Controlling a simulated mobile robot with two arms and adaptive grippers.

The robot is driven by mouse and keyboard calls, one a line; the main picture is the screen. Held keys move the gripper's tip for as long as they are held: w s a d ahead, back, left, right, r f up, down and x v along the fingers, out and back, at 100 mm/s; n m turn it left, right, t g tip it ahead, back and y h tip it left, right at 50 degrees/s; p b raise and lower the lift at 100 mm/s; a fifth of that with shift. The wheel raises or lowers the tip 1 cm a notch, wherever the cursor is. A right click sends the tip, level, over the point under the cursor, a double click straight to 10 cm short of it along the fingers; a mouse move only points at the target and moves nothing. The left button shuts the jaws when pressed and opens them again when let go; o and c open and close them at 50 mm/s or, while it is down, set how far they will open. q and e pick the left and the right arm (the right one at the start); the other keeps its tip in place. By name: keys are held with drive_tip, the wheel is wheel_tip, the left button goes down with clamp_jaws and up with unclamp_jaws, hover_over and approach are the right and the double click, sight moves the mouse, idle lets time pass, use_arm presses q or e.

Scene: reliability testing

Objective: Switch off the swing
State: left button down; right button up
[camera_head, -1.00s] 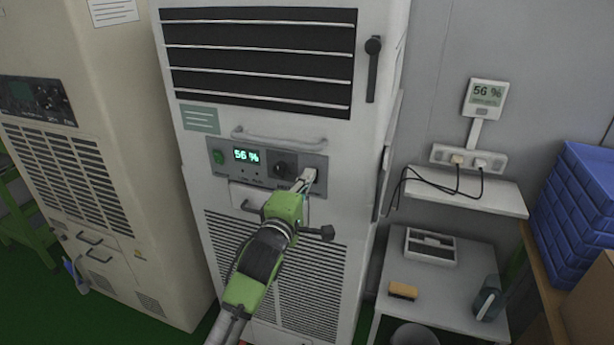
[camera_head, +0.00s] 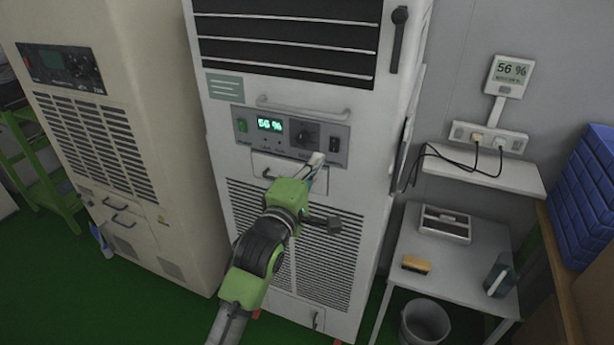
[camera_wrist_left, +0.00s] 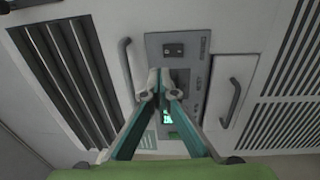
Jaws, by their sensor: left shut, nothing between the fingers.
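The grey control panel (camera_head: 290,136) is on the front of the tall white cabinet. The labels are too small to read, so I cannot tell which is marked swing. My left gripper (camera_head: 316,160) is shut and empty, its tips just below and left of the black switch. In the left wrist view the gripper (camera_wrist_left: 160,82) is in front of the panel, apart from the black switch (camera_wrist_left: 173,49). My right gripper is not in view.
A handle (camera_head: 303,110) sticks out above the panel and a drawer handle (camera_head: 275,174) below it. A beige cabinet (camera_head: 105,130) stands left. A side table (camera_head: 452,262), wall shelf (camera_head: 490,170) and blue crates (camera_head: 590,195) are at the right.

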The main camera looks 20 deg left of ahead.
use_arm(q)
drive_tip(key=s, duration=0.3)
drive_tip(key=s+r, duration=0.1)
drive_tip(key=s, duration=0.1)
drive_tip(key=shift+s+b, duration=0.15)
drive_tip(key=shift+b, duration=0.25)
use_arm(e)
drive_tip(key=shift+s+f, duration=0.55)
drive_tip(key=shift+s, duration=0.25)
use_arm(q)
drive_tip(key=shift+f, duration=0.1)
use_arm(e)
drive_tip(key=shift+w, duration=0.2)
